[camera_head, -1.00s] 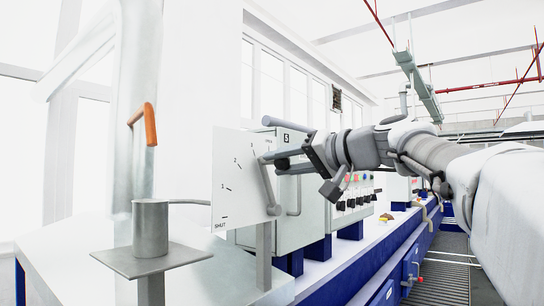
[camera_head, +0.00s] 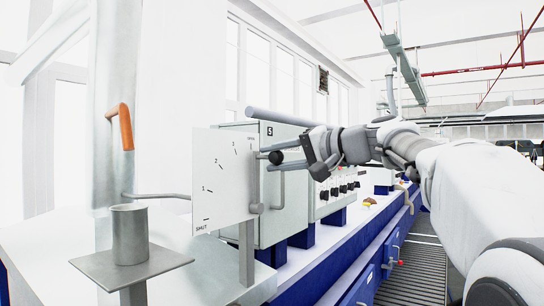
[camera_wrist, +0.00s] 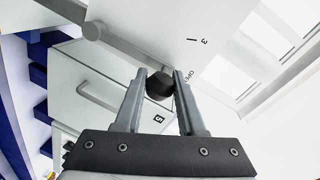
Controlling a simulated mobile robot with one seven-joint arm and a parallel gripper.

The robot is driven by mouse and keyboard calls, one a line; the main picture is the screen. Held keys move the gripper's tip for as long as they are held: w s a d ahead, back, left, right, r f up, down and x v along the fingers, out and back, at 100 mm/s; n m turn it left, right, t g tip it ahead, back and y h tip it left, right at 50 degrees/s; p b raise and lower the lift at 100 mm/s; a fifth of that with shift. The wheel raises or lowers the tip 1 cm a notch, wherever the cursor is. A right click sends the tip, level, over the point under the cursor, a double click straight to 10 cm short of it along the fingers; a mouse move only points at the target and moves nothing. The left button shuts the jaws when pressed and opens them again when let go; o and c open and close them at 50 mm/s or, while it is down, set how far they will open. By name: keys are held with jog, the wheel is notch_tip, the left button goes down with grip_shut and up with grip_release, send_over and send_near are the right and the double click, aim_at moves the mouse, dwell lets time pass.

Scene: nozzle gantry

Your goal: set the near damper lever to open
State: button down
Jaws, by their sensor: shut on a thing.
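The near damper lever (camera_head: 256,182) is a grey bar on a white scale plate (camera_head: 222,180) marked from SHUT through numbers to a top mark. It stands nearly upright from its low pivot, its end near the top mark. In the wrist view the lever arm (camera_wrist: 125,45) ends in a black knob (camera_wrist: 159,86), close beside the OPEN mark (camera_wrist: 188,75) on the plate. My gripper (camera_wrist: 160,76) is shut on the knob, one finger on each side. In the head view the knob (camera_head: 277,158) shows between the fingers, in front of the plate.
A grey cabinet (camera_head: 291,205) with a bar handle stands just behind the plate. A pipe with an orange-gripped handle (camera_head: 126,127) and a grey cylinder on a square flange (camera_head: 130,235) stand at left. A grated walkway (camera_head: 415,270) runs at right.

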jog(key=c, duration=0.5)
grip_release()
jog(key=shift+w+d, duration=0.1)
jog(key=b+v, duration=0.3)
jog(key=v, duration=1.4)
jog(key=shift+s, duration=0.2)
jog(key=shift+d, duration=0.1)
jog(key=s+a+f+g+h, duration=0.1)
jog(key=s+a+f+h, duration=0.15)
jog(key=f, duration=0.55)
jog(key=s+a+f+g+h, duration=0.1)
jog(key=s+a+f+h, duration=0.15)
jog(key=f, duration=0.55)
jog(key=s+a+f+g+h, duration=0.15)
jog(key=s+f, duration=0.25)
jog(key=f, duration=0.4)
jog(key=s+d+f+n+g+h, duration=0.1)
jog(key=s+f+h, duration=0.2)
jog(key=f, duration=0.6)
jog(key=s+d+f+n+h, duration=0.1)
jog(key=s+f+n+h, duration=0.1)
jog(key=s+f, duration=0.6)
jog(key=shift+d+f+g+h, duration=0.35)
jog(key=shift+f+h, duration=0.1)
jog(key=shift+f, duration=0.25)
